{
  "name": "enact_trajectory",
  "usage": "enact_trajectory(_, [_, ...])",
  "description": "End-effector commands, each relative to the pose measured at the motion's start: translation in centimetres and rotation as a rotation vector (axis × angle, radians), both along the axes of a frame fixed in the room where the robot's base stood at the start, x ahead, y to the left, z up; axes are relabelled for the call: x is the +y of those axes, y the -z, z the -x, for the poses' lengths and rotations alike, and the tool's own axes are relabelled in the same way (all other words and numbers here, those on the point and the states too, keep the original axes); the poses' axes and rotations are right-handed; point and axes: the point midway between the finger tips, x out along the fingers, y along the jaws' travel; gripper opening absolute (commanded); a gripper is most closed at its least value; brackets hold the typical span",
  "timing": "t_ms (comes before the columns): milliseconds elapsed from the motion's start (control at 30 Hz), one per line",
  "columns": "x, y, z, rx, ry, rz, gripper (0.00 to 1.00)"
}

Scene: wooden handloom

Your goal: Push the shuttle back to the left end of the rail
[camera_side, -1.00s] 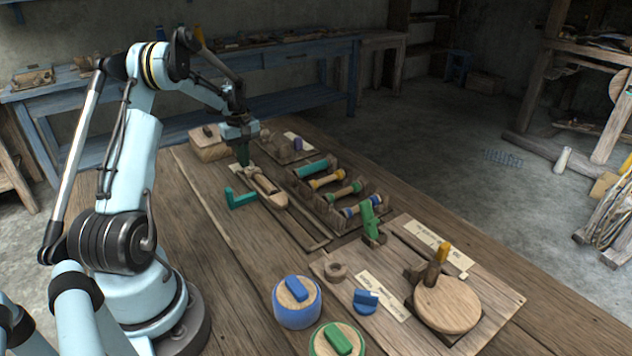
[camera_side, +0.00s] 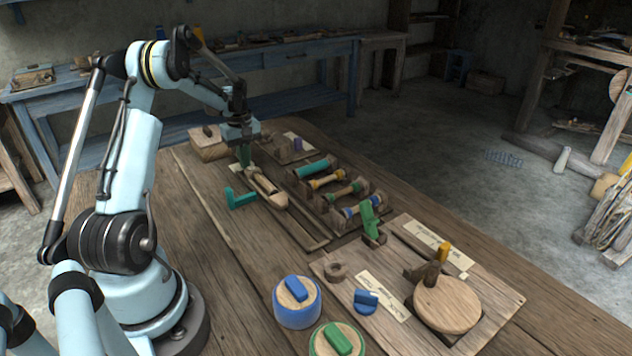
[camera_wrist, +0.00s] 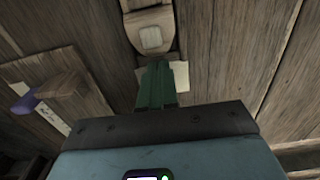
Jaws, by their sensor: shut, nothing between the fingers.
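The shuttle (camera_side: 265,188) is a pale wooden boat shape lying on the long wooden rail board (camera_side: 306,236). In the wrist view the closed fingers (camera_wrist: 155,85) are lined up with the shuttle's end. I cannot tell whether they touch it.
A teal L-shaped piece (camera_side: 240,199) lies left of the rail. A rack of colored spools (camera_side: 340,190) stands to its right, with a green lever (camera_side: 370,220) at the near end. A wooden box (camera_side: 207,148) sits behind. Blue (camera_side: 297,303) and green (camera_side: 337,341) knobs are in front.

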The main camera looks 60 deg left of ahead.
Motion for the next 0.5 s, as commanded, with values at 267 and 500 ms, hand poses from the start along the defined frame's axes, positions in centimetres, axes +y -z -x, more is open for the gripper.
enact_trajectory(267, [-1.6,0.0,0.0,0.0,0.001,0.0,0.0])
enact_trajectory(500, [-2.9,0.0,0.0,0.0,0.002,0.0,0.0])
